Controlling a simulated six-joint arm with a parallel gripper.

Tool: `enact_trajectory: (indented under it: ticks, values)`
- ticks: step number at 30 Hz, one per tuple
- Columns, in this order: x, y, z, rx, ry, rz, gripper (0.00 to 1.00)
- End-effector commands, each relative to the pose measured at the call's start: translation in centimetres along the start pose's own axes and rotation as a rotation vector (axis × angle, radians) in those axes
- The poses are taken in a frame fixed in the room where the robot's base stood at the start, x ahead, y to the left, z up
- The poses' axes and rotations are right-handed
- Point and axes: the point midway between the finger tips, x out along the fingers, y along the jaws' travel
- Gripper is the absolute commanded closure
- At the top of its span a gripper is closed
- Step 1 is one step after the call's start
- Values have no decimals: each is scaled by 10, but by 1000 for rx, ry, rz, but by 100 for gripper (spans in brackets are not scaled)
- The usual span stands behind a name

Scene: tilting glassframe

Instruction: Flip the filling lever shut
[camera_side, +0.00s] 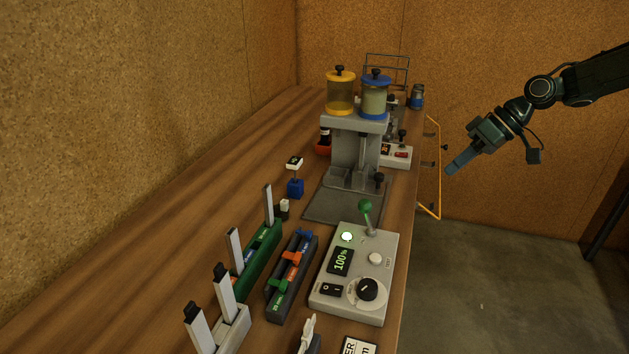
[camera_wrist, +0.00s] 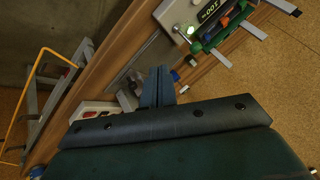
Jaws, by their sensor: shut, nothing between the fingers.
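A lever with a green ball knob (camera_side: 366,207) stands upright, slightly tilted, on a grey control box (camera_side: 376,243) on the bench. The pictures do not label which lever is the filling lever. A grey dispensing stand (camera_side: 355,148) behind it holds a yellow-lidded jar (camera_side: 341,94) and a blue-lidded jar (camera_side: 374,98); a small black knob (camera_side: 379,179) shows at its lower right. My gripper (camera_side: 451,170) is shut and empty in the air right of the bench, apart from everything. Its closed fingers (camera_wrist: 158,72) also show in the wrist view.
Left of the control box are a dark rack (camera_side: 290,278) and a green holder (camera_side: 258,250) with upright grey strips. An orange frame (camera_side: 439,170) stands beyond the bench edge. Floor space at right is clear.

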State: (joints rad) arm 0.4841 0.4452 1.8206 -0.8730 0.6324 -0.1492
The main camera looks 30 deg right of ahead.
Motion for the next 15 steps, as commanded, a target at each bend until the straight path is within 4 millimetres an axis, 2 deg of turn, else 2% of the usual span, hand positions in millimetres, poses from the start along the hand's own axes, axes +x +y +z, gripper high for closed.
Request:
enact_trajectory:
  ticks: [15]
  values:
    - [-23, -46, 9, -6, -34, 109, 100]
